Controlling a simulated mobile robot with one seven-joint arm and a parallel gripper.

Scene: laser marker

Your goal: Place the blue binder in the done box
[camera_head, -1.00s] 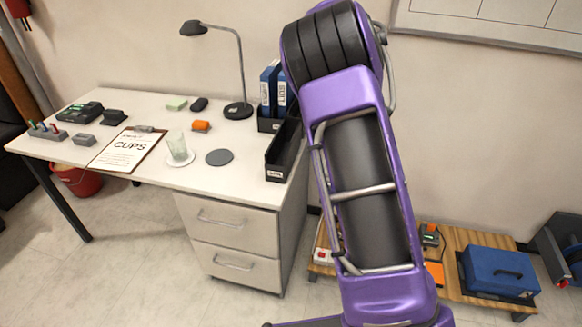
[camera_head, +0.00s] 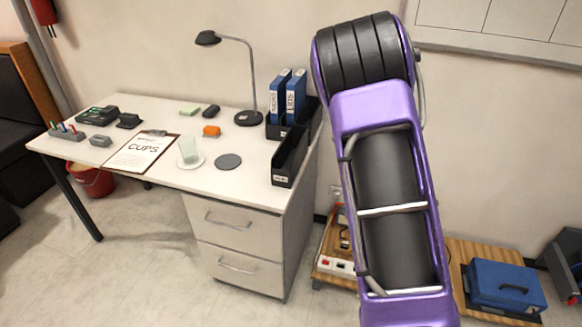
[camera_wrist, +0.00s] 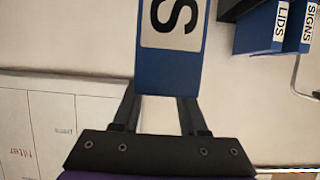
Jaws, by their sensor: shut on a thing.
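My gripper (camera_wrist: 158,108) is shut on a blue binder (camera_wrist: 165,80) in the wrist view. Its pale label shows a large dark "S"; the rest is cut off by the top edge. The gripper and held binder do not show in the head view. An empty-looking black open box (camera_head: 283,165) with a small white front label stands at the right front of the desk. That label is too small to read surely; I take it as the done box. The box is not clearly seen in the wrist view.
Two blue binders (camera_head: 294,95), labelled LIDS (camera_wrist: 281,28) and SIGNS, stand in a black holder behind the box. A lamp (camera_head: 249,117), a glass (camera_head: 188,150) and a CUPS clipboard (camera_head: 140,155) are on the desk (camera_head: 225,180). A blue case (camera_head: 503,285) sits low at right.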

